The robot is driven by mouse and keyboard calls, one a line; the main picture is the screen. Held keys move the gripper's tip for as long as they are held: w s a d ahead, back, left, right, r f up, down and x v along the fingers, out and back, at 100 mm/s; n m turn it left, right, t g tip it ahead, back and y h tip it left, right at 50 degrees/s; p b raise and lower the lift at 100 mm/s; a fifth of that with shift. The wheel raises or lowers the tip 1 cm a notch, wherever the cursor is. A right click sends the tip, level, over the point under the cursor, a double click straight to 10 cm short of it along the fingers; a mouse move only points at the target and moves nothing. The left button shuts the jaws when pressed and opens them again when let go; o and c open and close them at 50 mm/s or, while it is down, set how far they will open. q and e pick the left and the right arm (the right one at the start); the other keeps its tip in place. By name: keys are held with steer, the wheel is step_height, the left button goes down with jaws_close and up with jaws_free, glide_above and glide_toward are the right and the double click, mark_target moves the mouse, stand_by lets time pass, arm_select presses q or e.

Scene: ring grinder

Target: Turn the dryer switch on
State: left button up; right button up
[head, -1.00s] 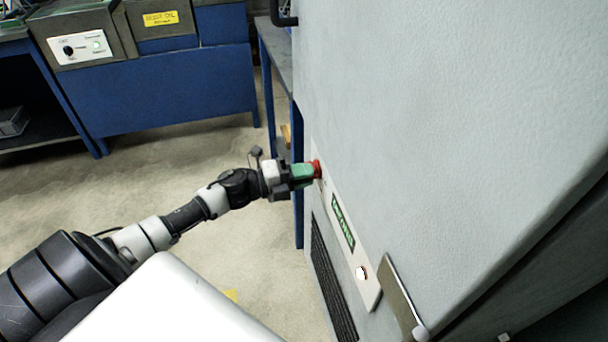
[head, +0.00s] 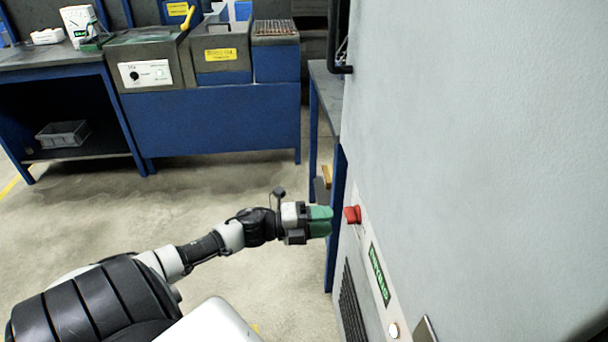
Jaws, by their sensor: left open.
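A red switch (head: 352,215) sticks out from the white control strip on the side of the large grey cabinet (head: 460,150). My left gripper (head: 328,222), with green fingers, is just left of the red switch, with a small gap between them. It is open and holds nothing that I can see. A white round lamp or button (head: 394,330) shows lower on the same strip, below a green label (head: 379,275). My right gripper is not in view.
A blue workbench (head: 210,125) with tanks and a control panel with a black knob (head: 135,76) stands at the back left. A blue table (head: 325,95) stands close beside the cabinet. A dark handle (head: 334,40) juts from the cabinet. The floor between is clear.

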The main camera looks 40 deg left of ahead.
arm_select(q)
steer(key=v, duration=0.6)
stand_by(0.3)
